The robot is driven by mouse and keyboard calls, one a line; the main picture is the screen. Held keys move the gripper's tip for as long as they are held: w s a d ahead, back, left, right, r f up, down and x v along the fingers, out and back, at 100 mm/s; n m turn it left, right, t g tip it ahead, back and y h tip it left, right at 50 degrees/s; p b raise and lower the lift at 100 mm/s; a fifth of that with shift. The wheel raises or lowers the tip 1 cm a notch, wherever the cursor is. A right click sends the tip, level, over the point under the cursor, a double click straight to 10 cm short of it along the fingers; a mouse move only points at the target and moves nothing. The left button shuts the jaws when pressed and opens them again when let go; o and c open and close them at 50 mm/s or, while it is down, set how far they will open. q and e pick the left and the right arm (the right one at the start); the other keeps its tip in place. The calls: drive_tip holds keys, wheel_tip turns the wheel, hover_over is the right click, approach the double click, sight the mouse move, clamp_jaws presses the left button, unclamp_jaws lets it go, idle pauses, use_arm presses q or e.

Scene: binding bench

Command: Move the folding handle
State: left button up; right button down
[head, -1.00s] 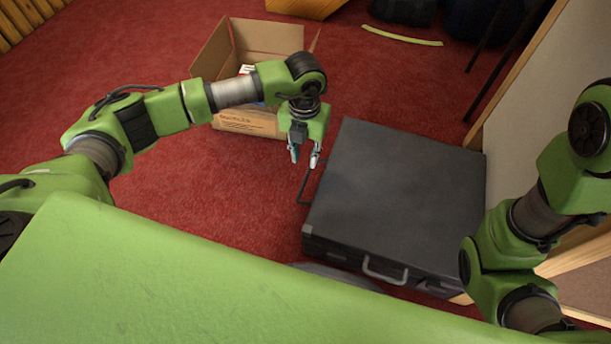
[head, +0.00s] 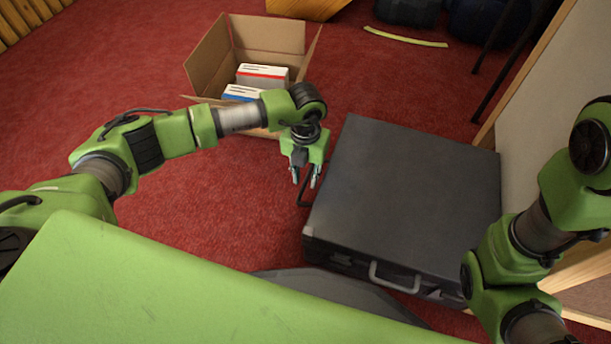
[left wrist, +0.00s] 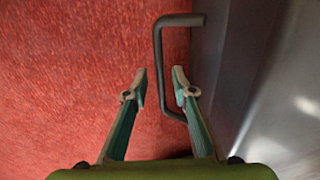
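A dark case (head: 410,190) lies flat on the red carpet. A dark bar handle (left wrist: 159,60) stands out from its left side in the left wrist view; in the head view my gripper partly covers it (head: 301,196). My left gripper (head: 304,181) is open and points down beside the case's left edge. In the left wrist view its fingertips (left wrist: 160,82) lie on either side of the handle's long bar, apart from it; the depth between them is hard to tell. My right arm is at the right, but its gripper is out of view.
A grey handle (head: 394,277) is on the case's front side. An open cardboard box (head: 207,58) with white boxes (head: 263,76) stands behind my left arm. A pale panel (head: 545,90) stands right of the case. Carpet left of the case is clear.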

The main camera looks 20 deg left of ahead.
sight(305, 181)
use_arm(q)
clamp_jaws()
drive_tip(key=shift+f+h+p, duration=0.55)
drive_tip(key=shift+h, duration=0.75)
drive_tip(key=h, duration=0.1)
drive_tip(key=f+h, duration=0.1)
drive_tip(key=shift+d+f+h, duration=0.15)
drive_tip(key=shift+d+h, duration=0.05)
drive_tip(key=shift+h, duration=0.1)
drive_tip(key=shift+d+f+h+b, duration=0.25)
drive_tip(key=shift+f+h+b, duration=0.15)
drive_tip(key=shift+h+b, duration=0.45)
drive_tip(key=shift+d+f+h+b, duration=0.25)
drive_tip(key=shift+h+b, duration=0.3)
drive_tip(key=shift+h, duration=0.3)
drive_tip(key=shift+d+f+h+b, duration=0.15)
drive_tip(key=shift+d+h+b, duration=0.15)
drive_tip(key=shift+h+b, duration=0.65)
drive_tip(key=shift+s+d+h, duration=0.1)
drive_tip(key=shift+d+h, duration=0.05)
drive_tip(key=shift+h, duration=0.1)
